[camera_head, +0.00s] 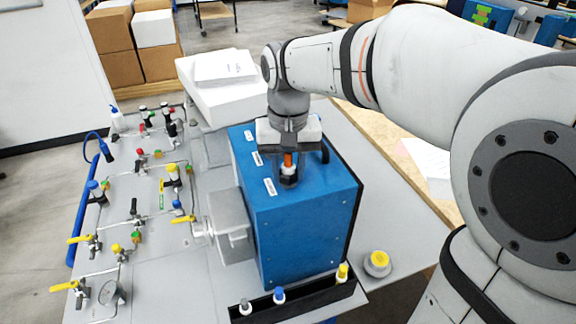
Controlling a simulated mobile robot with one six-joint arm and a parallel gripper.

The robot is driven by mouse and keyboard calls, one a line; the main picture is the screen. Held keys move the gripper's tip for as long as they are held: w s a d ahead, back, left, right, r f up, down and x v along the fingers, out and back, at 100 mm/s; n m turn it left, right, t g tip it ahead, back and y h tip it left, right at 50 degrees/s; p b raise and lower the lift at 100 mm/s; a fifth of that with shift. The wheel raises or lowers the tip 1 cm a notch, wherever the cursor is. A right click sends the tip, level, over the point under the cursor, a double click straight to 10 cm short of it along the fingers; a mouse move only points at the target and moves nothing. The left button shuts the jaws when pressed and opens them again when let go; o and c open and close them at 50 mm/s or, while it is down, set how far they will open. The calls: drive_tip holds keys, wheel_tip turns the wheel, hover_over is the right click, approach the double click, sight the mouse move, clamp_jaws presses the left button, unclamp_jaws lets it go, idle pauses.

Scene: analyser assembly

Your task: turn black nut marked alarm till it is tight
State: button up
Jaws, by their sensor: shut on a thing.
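The blue analyser box (308,225) stands on the grey panel, with white labels on its top too small to read. A black nut (289,181) sits on the box's top, beside the front label (270,187), with an orange piece (288,160) rising above it. My gripper (288,176) points straight down over the box and is shut on the black nut. The fingers partly cover the nut, so its seating and any thread are hidden. The gripper body hides part of the top behind it, where a dark part (325,152) shows.
Left of the box are a grey housing (231,226) and a panel of pipes, valves and a gauge (109,292). A black rack (300,296) with grey, blue and yellow-capped items lies in front. A yellow button (378,260) is at right. White boxes (215,90) stand behind.

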drive_tip(key=m, duration=0.7)
drive_tip(key=shift+p, duration=0.35)
drive_tip(key=o, duration=0.9)
drive_tip(key=shift+m, duration=0.3)
wheel_tip(320, 180, up, 10)
drive_tip(key=p, duration=0.8)
